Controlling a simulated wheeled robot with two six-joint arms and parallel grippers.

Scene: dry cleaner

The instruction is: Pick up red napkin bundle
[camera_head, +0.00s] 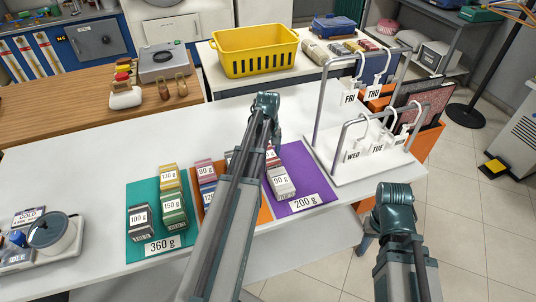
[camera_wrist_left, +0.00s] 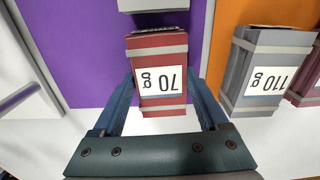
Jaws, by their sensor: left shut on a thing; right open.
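The red napkin bundle (camera_wrist_left: 158,75) has grey bands and a 70 g label, upside down in the left wrist view. The two blue fingers of my left gripper (camera_wrist_left: 160,90) are shut on its sides. Whether it still rests on the purple mat (camera_wrist_left: 85,60) or is slightly above it, I cannot tell.
A grey 110 g bundle (camera_wrist_left: 265,70) stands beside on the orange mat (camera_wrist_left: 262,14). A grey 90 g bundle (camera_head: 281,183) lies on the purple mat. A teal mat (camera_head: 136,191) with several bundles is to the left. A white rack with hooks (camera_head: 345,172) stands to the right.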

